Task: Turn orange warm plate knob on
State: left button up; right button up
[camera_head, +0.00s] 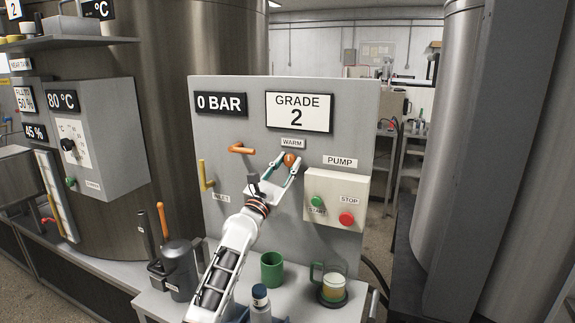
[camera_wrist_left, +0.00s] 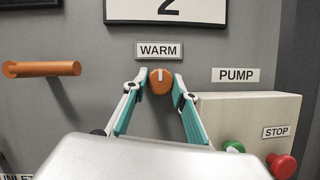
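The orange warm plate knob (camera_head: 290,159) is on the grey panel, just under the WARM label (camera_head: 292,142). In the left wrist view the knob (camera_wrist_left: 161,81) shows a pale mark pointing straight up. My left gripper (camera_head: 286,162) is at the knob, with one finger on each side of it. In the left wrist view the fingertips (camera_wrist_left: 160,80) come up close against both sides of the knob and appear to grip it. My right gripper is not in view.
An orange handle (camera_head: 242,149) sticks out left of the knob, with a yellow handle (camera_head: 206,178) lower down. The pump box (camera_head: 335,188) with green START and red STOP buttons is right of my gripper. A green mug (camera_head: 272,268) and a glass mug (camera_head: 331,284) stand below.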

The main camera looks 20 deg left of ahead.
pick_arm(q)
jog(key=shift+m, duration=0.4)
jog(key=shift+a+m+h, duration=0.1)
jog(key=shift+m+h, duration=0.2)
jog(key=shift+m, duration=0.4)
jog(key=m+g+h, duration=0.1)
jog(key=m+h, duration=0.1)
jog(key=m, duration=0.2)
jog(key=shift+a+m, duration=0.1)
jog(key=shift+m, duration=0.3)
jog(key=m+g, duration=0.1)
jog(key=m, duration=0.1)
jog(key=m+h, duration=0.1)
jog(key=m, duration=0.1)
jog(key=shift+r+g+h, duration=0.15)
jog(key=shift+g+h, duration=0.15)
jog(key=shift+g, duration=0.1)
jog(key=shift+m+g+h+p, duration=0.3)
jog(key=shift+m+g+p, duration=0.6)
jog(key=shift+m, duration=1.3)
jog(key=o, duration=1.1)
